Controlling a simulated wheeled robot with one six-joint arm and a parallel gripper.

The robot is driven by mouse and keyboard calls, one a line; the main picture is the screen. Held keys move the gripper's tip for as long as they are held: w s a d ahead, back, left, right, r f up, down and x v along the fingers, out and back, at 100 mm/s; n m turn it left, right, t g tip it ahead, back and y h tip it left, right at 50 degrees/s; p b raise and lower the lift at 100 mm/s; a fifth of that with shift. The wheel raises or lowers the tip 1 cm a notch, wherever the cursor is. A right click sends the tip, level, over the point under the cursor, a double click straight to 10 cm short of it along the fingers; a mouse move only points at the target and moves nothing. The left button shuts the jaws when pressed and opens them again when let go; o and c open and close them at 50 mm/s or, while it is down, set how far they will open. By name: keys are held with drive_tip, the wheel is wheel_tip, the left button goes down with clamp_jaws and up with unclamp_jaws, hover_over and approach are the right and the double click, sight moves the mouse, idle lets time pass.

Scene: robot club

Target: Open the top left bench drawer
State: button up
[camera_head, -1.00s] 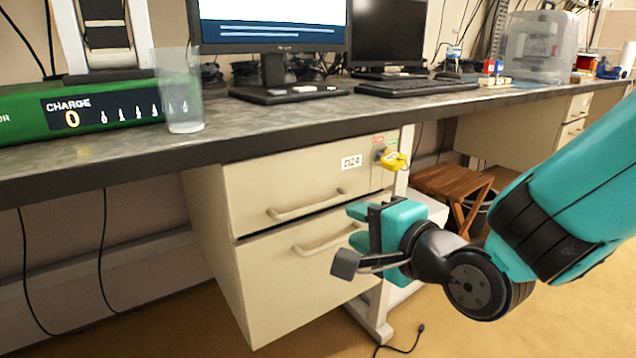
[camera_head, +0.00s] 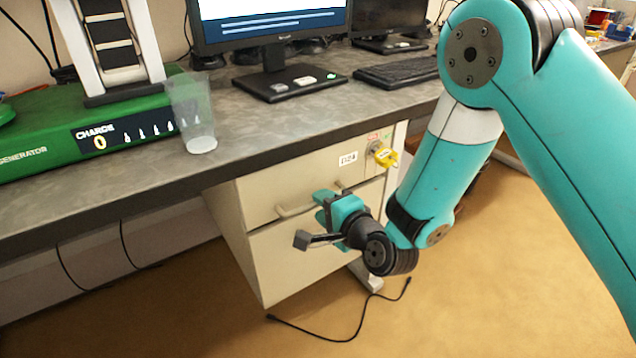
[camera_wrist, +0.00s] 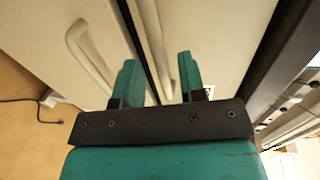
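The top drawer (camera_head: 270,195), labelled D24, is shut under the bench top. Its pale bar handle (camera_head: 290,210) is partly hidden behind my gripper (camera_head: 320,206). In the wrist view my gripper (camera_wrist: 158,64) has its two teal fingers apart, pointing at the drawer fronts. The top drawer handle (camera_wrist: 152,40) runs into the gap between the fingers from above. I cannot tell whether either finger touches it. The lower drawer (camera_head: 290,262) is also shut, and its handle (camera_wrist: 80,50) shows left of the fingers.
A yellow-tagged key (camera_head: 385,157) sticks out beside the top drawer. The bench top (camera_head: 250,130) overhangs the drawers. A clear cup (camera_head: 195,120), green generator box (camera_head: 60,145) and monitor stand (camera_head: 285,85) are on it. A black cable (camera_head: 340,340) lies on the floor.

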drive_tip(key=shift+p+x, duration=1.25)
drive_tip(key=shift+p, duration=0.3)
clamp_jaws()
